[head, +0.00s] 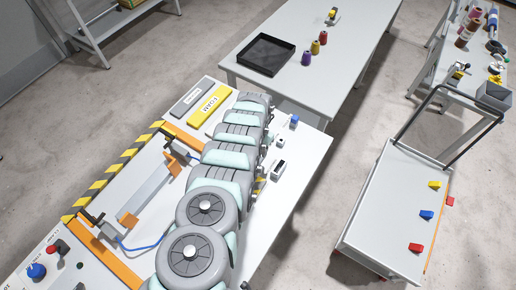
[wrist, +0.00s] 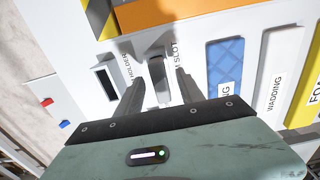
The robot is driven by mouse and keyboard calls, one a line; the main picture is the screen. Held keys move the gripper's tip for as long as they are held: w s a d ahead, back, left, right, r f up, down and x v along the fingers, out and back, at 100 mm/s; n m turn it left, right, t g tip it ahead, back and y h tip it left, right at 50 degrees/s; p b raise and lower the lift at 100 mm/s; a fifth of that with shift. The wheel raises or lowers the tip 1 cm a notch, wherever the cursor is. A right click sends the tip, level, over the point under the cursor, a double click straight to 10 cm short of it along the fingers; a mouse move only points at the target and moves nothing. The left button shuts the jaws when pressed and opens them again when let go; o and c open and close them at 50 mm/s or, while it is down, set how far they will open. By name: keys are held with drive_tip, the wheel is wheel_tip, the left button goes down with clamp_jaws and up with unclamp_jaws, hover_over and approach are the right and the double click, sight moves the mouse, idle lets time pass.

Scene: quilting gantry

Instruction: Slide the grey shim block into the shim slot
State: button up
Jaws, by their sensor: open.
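In the wrist view my gripper (wrist: 159,78) is open, with one finger on each side of a grey block (wrist: 157,64), which looks like the shim block. Gaps show between the block and both fingers. The block stands beside lettering that ends in "SLOT", on the white table. Whether it sits in the shim slot or how deep, I cannot tell, as its lower part is hidden. A white-rimmed holder with a dark opening (wrist: 105,80) lies to the left, beside the word "HOLDER". In the head view my arm hides the gripper and block.
A blue quilted pad (wrist: 226,66), a white wadding pad (wrist: 272,88) and a yellow foam pad (head: 209,105) lie nearby. An orange bar (wrist: 160,12) runs behind the block. Small items (head: 280,141) stand near the table's right edge. A black tray (head: 266,54) sits on another table.

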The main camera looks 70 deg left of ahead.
drive_tip(key=shift+r, duration=0.15)
wheel_tip(320, 180, up, 2)
drive_tip(key=shift+a, duration=0.1)
drive_tip(key=shift+r, duration=0.3)
wheel_tip(320, 180, up, 5)
drive_tip(key=shift+f+b, duration=0.1)
drive_tip(key=shift+b, duration=0.4)
drive_tip(key=shift+r+b, duration=0.3)
drive_tip(key=shift+r, duration=1.25)
